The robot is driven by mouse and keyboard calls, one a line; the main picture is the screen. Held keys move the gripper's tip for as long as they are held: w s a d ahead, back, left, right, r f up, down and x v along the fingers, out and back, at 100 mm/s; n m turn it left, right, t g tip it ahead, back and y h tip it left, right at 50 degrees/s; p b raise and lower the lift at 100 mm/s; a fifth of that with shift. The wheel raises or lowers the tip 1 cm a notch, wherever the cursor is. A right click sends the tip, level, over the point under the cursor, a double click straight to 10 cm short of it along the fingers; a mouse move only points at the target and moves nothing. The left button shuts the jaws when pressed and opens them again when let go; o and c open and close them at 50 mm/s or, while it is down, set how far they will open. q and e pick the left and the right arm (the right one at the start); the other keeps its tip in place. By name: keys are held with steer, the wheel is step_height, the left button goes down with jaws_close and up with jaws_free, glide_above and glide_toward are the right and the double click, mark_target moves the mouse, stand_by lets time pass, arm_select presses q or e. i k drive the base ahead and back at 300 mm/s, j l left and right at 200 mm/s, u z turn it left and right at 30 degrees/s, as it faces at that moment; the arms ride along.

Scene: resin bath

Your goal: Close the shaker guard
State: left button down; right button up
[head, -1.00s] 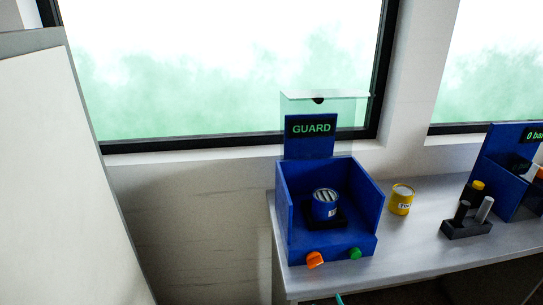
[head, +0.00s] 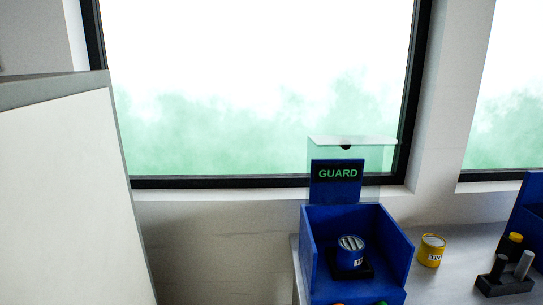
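The shaker (head: 313,262) is a blue open-topped box on the grey bench, low and right of centre in the head view. Its guard (head: 375,158) is a clear panel standing upright behind and above the box, with a pale top edge and a dark notch. In front of the guard's lower part is a blue plate with a dark sign (head: 338,173) reading GUARD. A blue tin (head: 351,252) with a grey striped top sits on a black pad inside the box. Neither of my grippers shows in this view.
A yellow tin (head: 432,251) stands right of the shaker. A dark holder (head: 506,285) with several upright cylinders is further right. Another blue unit (head: 527,222) is cut off at the right edge. A large white panel (head: 65,200) fills the left side. Windows line the wall behind.

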mark_target(344, 144)
steer(key=i+l+z, duration=0.25)
steer(key=l, duration=0.2)
steer(key=l+z, duration=0.25)
steer(key=l, duration=0.15)
steer(key=i+l+z, duration=0.25)
steer(key=l, duration=0.15)
steer(key=i+l+z, duration=0.25)
